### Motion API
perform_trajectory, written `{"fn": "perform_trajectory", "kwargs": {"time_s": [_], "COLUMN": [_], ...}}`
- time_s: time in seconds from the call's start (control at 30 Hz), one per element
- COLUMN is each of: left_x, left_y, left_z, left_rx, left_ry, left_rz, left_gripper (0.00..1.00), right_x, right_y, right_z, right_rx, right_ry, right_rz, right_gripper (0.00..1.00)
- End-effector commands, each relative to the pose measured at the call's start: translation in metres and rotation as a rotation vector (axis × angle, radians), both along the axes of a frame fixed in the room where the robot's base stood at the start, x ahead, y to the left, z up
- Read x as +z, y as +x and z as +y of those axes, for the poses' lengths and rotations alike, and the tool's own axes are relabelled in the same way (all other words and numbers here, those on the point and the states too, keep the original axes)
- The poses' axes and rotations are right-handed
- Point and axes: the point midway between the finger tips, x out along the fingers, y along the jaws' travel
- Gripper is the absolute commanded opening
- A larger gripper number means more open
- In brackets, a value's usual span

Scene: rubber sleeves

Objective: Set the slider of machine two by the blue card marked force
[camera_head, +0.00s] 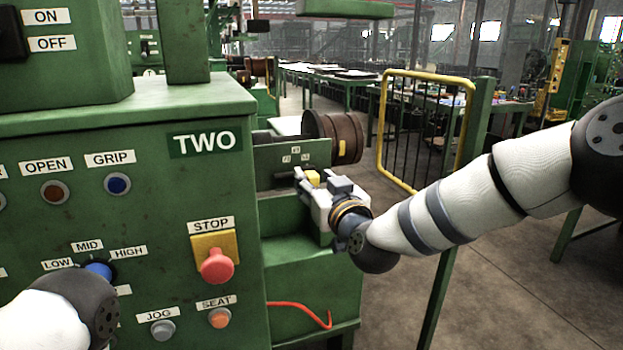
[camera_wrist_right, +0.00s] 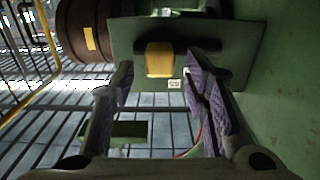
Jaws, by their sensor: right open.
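Machine two (camera_head: 150,215) is a green cabinet with a "TWO" plate. On its right side, a green scale plate (camera_head: 290,155) has small white number tags, too small to read surely. The slider's yellow block (camera_head: 313,177) is beside my right gripper (camera_head: 318,190). In the right wrist view the yellow block (camera_wrist_right: 160,60) appears between the open fingertips of my right gripper (camera_wrist_right: 158,70), with a gap on both sides. I cannot tell its depth against the fingertips. No blue card marked force is in view. My left arm shows at lower left, its gripper out of sight.
A red STOP button (camera_head: 216,266) and a blue LOW-MID-HIGH knob (camera_head: 98,270) are on the panel. A brown drum (camera_head: 335,137) is behind the plate. A yellow-framed gate (camera_head: 425,125) stands right of it. A red cable (camera_head: 305,308) hangs below.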

Motion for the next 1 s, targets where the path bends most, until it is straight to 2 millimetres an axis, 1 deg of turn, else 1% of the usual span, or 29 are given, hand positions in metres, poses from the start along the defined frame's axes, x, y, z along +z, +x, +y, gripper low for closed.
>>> {"fn": "perform_trajectory", "kwargs": {"time_s": [0.03, 0.1, 0.2, 0.47, 0.57, 0.6, 0.67, 0.83, 1.0], "left_x": [-0.004, -0.007, -0.008, -0.007, -0.007, -0.007, -0.007, -0.007, -0.002], "left_y": [-0.004, -0.006, -0.008, -0.007, -0.007, -0.007, -0.007, -0.007, -0.002], "left_z": [0.0, 0.0, 0.0, 0.0, 0.0, 0.0, 0.0, 0.0, 0.0], "left_rx": [0.0, 0.0, -0.001, -0.001, -0.001, -0.001, -0.001, -0.001, -0.001], "left_ry": [0.0, 0.0, 0.0, 0.0, 0.0, 0.0, 0.0, 0.0, 0.0], "left_rz": [0.015, 0.022, 0.027, 0.025, 0.025, 0.025, 0.025, 0.023, 0.008], "left_gripper": [0.42, 0.42, 0.42, 0.42, 0.42, 0.42, 0.42, 0.42, 0.42], "right_x": [-0.006, -0.005, -0.002, 0.001, 0.001, 0.001, 0.001, 0.001, 0.002], "right_y": [0.009, 0.018, 0.026, 0.028, 0.028, 0.027, 0.027, 0.027, 0.023], "right_z": [0.003, 0.006, 0.009, 0.01, 0.009, 0.009, 0.009, 0.01, 0.019], "right_rx": [-0.001, 0.0, 0.001, 0.0, 0.0, 0.0, 0.0, 0.001, 0.003], "right_ry": [0.002, 0.001, 0.0, 0.0, 0.0, 0.0, 0.0, 0.0, -0.002], "right_rz": [0.005, 0.004, 0.003, -0.001, 0.0, 0.0, 0.0, 0.0, -0.001], "right_gripper": [0.42, 0.42, 0.42, 0.42, 0.21, 0.12, 0.0, 0.0, 0.0]}}
